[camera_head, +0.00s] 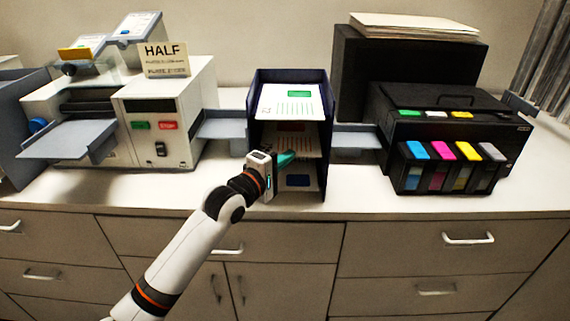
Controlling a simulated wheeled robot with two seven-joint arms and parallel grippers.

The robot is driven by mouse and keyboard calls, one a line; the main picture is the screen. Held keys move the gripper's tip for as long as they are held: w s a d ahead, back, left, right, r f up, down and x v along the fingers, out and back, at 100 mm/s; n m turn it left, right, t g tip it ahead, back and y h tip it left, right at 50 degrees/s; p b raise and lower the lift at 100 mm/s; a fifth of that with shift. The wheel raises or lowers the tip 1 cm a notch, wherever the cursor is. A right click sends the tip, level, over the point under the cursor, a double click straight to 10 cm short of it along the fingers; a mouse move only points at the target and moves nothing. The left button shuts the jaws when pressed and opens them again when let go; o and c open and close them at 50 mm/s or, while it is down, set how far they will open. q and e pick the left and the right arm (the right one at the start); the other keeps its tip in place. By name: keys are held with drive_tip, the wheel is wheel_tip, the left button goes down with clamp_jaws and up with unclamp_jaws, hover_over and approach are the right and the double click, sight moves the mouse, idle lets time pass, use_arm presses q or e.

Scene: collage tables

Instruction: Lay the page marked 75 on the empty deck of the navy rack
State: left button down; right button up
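The navy rack (326,130) stands on the white counter between two machines. A white page with a green block (290,102) lies on its top deck. Below it, a page with a dark red block (292,127) shows in the middle level, partly covered by my gripper. No number 75 can be read on any page. My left gripper (287,158) is at the front of the rack, its teal fingertips reaching into the middle level. Whether the fingers hold a page cannot be told. My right gripper is not in view.
A white machine (185,105) with a HALF sign (164,60) and grey trays stands left. A black printer (455,125) with several colour cartridges stands right, its grey tray (358,138) close to the rack. The counter front (345,200) is clear.

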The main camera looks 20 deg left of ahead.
use_arm(q)
drive_tip(key=shift+w, duration=0.1)
drive_tip(key=c, duration=1.6)
unclamp_jaws()
drive_tip(key=b+v, duration=0.2)
drive_tip(key=v, duration=1)
